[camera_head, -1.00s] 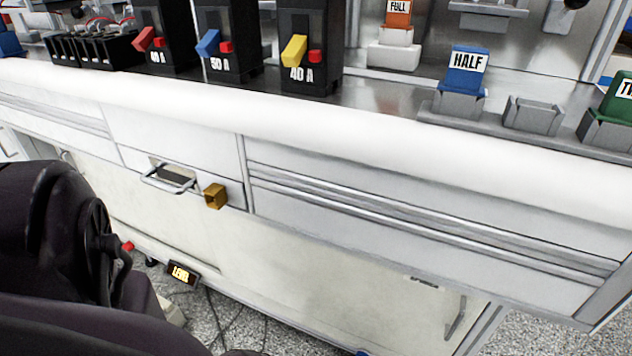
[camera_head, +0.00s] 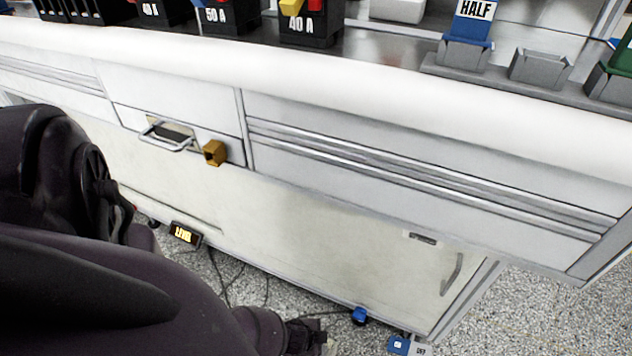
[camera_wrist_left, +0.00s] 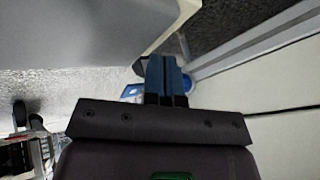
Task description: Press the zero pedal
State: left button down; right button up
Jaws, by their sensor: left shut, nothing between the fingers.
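A blue and white pedal-like object (camera_head: 400,346) is on the floor at the bottom edge of the head view, near the cabinet's right corner. Its lettering is too small to read. In the left wrist view a blue and white thing (camera_wrist_left: 132,90) shows just left of the fingertips, partly hidden; I cannot tell whether they touch. My left gripper (camera_wrist_left: 163,62) is shut and empty, its two bluish fingers side by side. In the head view my left arm reaches down at the lower left. My right gripper is in neither view.
The white cabinet (camera_head: 300,235) fills the middle, with a drawer handle (camera_head: 165,137) and a brass-coloured knob (camera_head: 214,153). A lit LEVEL sign (camera_head: 185,234) and a small blue part (camera_head: 359,315) are low along its front. Cables (camera_head: 228,280) lie on the speckled floor.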

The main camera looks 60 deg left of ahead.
pick_arm(q)
jog(key=shift+s+f, duration=0.1)
jog(key=shift+f, duration=0.35)
dwell(0.5)
jog(key=shift+s+d+f, duration=0.25)
jog(key=shift+s+f, duration=0.3)
jog(key=shift+s, duration=0.1)
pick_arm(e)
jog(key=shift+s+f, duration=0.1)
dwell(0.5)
pick_arm(q)
jog(key=shift+w+r+p, duration=0.15)
jog(key=shift+r+p, duration=0.55)
jog(key=shift+r, duration=0.05)
jog(key=shift+w+a+r+p, duration=0.15)
jog(key=shift+w+r+p, duration=0.15)
jog(key=shift+r+p, duration=0.4)
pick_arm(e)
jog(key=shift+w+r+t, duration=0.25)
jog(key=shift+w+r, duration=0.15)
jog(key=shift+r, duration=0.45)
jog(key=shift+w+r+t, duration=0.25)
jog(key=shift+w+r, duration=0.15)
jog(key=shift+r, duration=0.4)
pick_arm(q)
jog(key=shift+w+r, duration=0.1)
jog(key=shift+r, duration=0.05)
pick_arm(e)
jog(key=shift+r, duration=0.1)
